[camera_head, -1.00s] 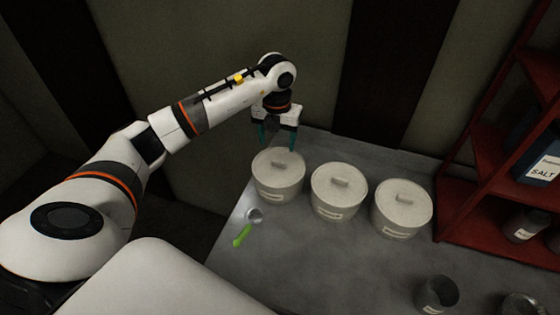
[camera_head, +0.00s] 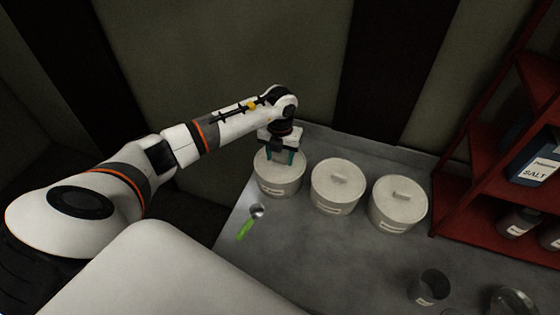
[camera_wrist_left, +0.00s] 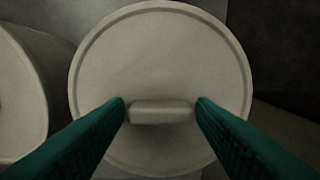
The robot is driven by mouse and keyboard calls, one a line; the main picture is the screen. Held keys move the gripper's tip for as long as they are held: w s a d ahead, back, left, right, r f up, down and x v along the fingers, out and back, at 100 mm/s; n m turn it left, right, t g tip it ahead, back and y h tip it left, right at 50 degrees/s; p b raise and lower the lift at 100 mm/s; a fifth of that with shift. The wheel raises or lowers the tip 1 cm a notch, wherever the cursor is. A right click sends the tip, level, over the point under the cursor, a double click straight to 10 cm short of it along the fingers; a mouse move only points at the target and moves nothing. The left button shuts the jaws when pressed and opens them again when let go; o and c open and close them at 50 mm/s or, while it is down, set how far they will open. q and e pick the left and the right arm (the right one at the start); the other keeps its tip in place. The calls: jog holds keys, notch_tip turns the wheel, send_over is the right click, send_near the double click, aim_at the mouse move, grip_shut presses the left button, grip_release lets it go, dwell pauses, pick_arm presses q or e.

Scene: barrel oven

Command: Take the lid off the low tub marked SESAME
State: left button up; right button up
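Three low white lidded tubs stand in a row on the grey table: the left tub (camera_head: 280,184), the middle tub (camera_head: 337,198) and the right tub (camera_head: 396,217). Each has a bar handle and a front label too small to read, so I cannot tell which is SESAME. My left gripper (camera_head: 282,157) is at the left tub's lid, pointing down. In the left wrist view its teal fingers (camera_wrist_left: 160,112) stand open, one on each side of the lid's handle (camera_wrist_left: 161,111), with small gaps seeming to remain. The lid (camera_wrist_left: 160,65) sits on the tub. My right gripper is not in view.
A green-handled scoop (camera_head: 246,228) lies in front of the left tub. A red shelf (camera_head: 450,195) with a SALT box (camera_head: 537,168) stands at the right. A dark cup (camera_head: 428,287) stands at the front right. The table's middle front is clear.

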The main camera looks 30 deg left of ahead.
pick_arm(q)
jog(key=c, duration=0.7)
jog(key=shift+o, duration=0.2)
jog(key=shift+r, duration=0.1)
